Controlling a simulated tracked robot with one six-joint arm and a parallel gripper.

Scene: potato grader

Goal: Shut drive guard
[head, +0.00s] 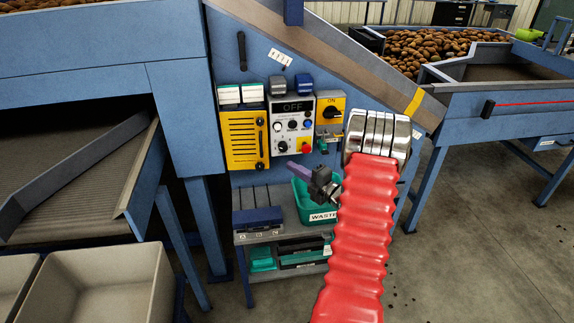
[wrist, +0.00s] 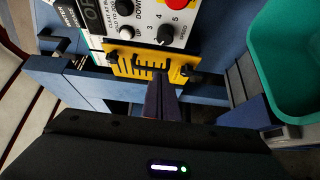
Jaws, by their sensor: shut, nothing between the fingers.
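In the wrist view the guard (wrist: 140,66) is foreshortened, with black fittings at both ends. My gripper (head: 291,169) is shut and empty, its purple fingers pointing left, below and right of the guard. In the wrist view the fingers (wrist: 160,84) overlap the guard's lower part; contact cannot be told.
The control box (head: 292,125) reads OFF, beside a yellow ON switch (head: 330,108). A green waste bin (head: 306,205) and a shelf (head: 283,237) are below. A grey crate (head: 92,285) stands lower left.

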